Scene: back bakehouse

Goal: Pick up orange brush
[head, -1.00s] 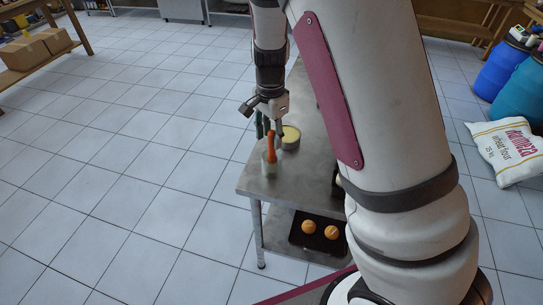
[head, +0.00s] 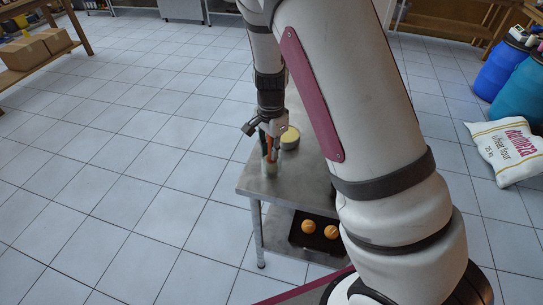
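The orange brush (head: 269,148) stands roughly upright in a small pale cup (head: 271,169) near the front left corner of a grey metal table. My gripper (head: 270,143) points down over the cup, with its fingers around or right beside the brush's upper part. The fingers hide part of the brush, and I cannot tell whether they touch it. Something dark green (head: 262,141) shows beside the brush; it is too small to make out. The lower end of the brush is hidden in the cup.
A round tin with a yellowish top (head: 290,138) stands close right of the gripper on the metal table (head: 262,187). A dark tray with orange-brown round items (head: 308,227) lies on the lower shelf. A flour sack (head: 505,152) and blue barrels stand right. The tiled floor at left is clear.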

